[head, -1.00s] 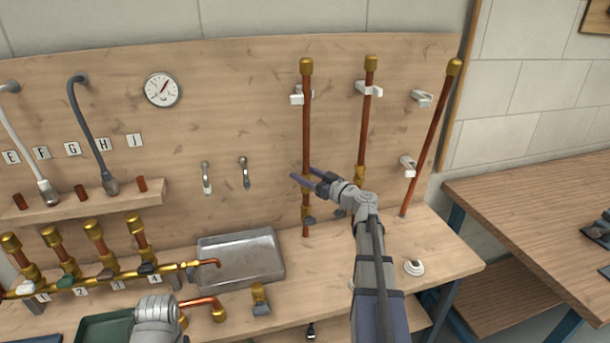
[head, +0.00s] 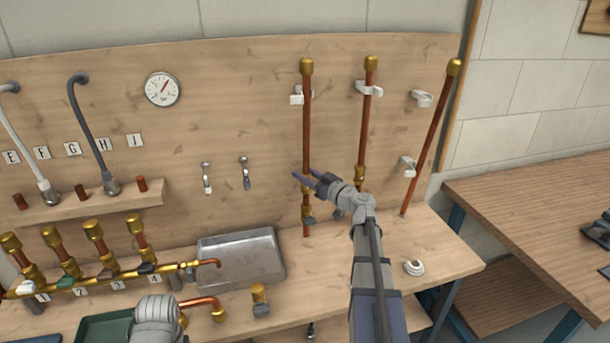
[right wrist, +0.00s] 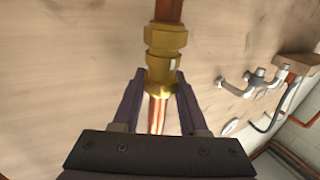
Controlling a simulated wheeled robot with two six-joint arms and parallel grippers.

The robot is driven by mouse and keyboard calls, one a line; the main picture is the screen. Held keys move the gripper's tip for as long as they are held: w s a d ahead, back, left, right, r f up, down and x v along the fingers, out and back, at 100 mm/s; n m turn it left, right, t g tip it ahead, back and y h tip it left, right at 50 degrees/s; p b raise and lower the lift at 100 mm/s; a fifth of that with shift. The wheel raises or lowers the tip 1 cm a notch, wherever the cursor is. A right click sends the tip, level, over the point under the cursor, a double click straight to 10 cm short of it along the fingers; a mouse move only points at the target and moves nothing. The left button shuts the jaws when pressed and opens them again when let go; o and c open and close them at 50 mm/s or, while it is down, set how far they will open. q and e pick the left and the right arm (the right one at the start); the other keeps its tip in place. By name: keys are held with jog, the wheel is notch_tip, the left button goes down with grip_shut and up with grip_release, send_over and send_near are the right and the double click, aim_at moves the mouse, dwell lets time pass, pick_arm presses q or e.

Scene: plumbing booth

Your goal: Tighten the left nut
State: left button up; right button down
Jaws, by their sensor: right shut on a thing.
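The left upright copper pipe (head: 306,130) stands against the wooden back board with a brass cap on top. My right gripper (head: 304,175) reaches it from the right at mid-height. In the right wrist view, the gripper (right wrist: 160,76) has one dark finger on each side of a brass nut (right wrist: 160,82), shut on it. A larger brass fitting (right wrist: 165,40) sits directly beyond the nut on the same pipe. In the head view my fingers mostly hide the nut. Of my left arm only a grey wrist part shows at the bottom left; its fingers are hidden.
A middle copper pipe (head: 367,120) and a leaning right pipe (head: 432,135) stand close by. A metal tray (head: 240,258), brass manifold (head: 100,280) and green tray (head: 100,328) occupy the bench.

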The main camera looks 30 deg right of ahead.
jog(key=m+h, duration=0.2)
jog(key=h, duration=0.1)
jog(key=m+h, duration=0.2)
jog(key=h, duration=0.1)
jog(key=shift+s+a, duration=0.1)
jog(key=shift+a, duration=0.05)
jog(key=m+g+h, duration=0.1)
jog(key=m+h, duration=0.1)
jog(key=h, duration=0.2)
jog(key=m+g+h, duration=0.1)
jog(key=m+h, duration=0.2)
jog(key=h, duration=0.1)
jog(key=shift+g, duration=0.3)
jog(key=m+g+h, duration=0.4)
jog(key=g+h, duration=0.1)
jog(key=shift+w+d+m, duration=0.25)
jog(key=shift+m, duration=0.15)
jog(key=shift+s+d+m+g+h, duration=0.1)
jog(key=shift+m+g+h, duration=0.45)
jog(key=shift+m+g, duration=0.4)
jog(key=shift+s+m+g+h, duration=0.1)
jog(key=shift+m+g+h, duration=0.5)
jog(key=shift+g, duration=0.65)
jog(key=shift+s+m+g, duration=0.1)
jog(key=shift+m+g, duration=0.15)
jog(key=shift+g, duration=0.05)
jog(key=shift+c, duration=2.2)
grip_release()
